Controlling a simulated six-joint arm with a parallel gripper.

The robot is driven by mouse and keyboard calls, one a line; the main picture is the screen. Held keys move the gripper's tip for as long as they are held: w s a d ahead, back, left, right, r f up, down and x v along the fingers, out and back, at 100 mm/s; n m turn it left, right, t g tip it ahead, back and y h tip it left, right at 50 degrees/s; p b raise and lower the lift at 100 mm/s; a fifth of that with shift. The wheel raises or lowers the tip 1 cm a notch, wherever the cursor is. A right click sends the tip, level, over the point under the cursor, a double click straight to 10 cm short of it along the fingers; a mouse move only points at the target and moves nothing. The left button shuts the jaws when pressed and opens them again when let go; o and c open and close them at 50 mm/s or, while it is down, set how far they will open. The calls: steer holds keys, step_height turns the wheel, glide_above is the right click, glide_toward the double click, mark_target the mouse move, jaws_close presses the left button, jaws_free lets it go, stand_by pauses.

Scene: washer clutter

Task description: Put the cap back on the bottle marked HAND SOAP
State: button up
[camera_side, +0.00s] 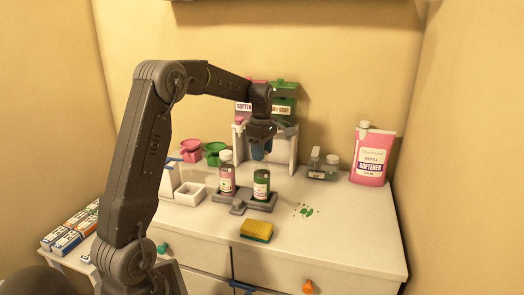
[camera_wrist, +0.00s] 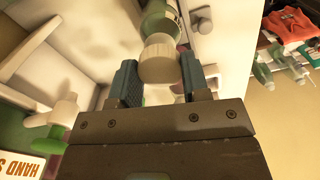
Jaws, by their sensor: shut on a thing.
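My gripper (camera_side: 262,152) is above the green bottle (camera_side: 261,186) in the side view, its blue fingers pointing down. In the wrist view my gripper (camera_wrist: 160,84) is shut on a cream-white cap (camera_wrist: 160,58) between its fingertips. A green round form (camera_wrist: 158,18) shows beyond the cap, apparently the green bottle. The green bottle stands upright in a grey holder (camera_side: 240,207) with no cap on its top. Its label is too small to read. The pink bottle (camera_side: 227,174) beside it on the left wears a pale cap.
Behind stand a pink softener dispenser (camera_side: 243,107) and a green hand soap dispenser (camera_side: 284,108). A yellow sponge (camera_side: 256,230) lies in front, and green spots (camera_side: 306,211) mark the top to the right. A pink refill jug (camera_side: 372,158) stands far right.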

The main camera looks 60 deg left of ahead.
steer(key=shift+f, duration=0.85)
stand_by(1.4)
steer(key=o, duration=1)
steer(key=shift+c, duration=0.2)
steer(key=shift+o, duration=0.3)
steer(key=o, duration=0.3)
steer(key=shift+o, duration=0.2)
steer(key=shift+r, duration=3.5)
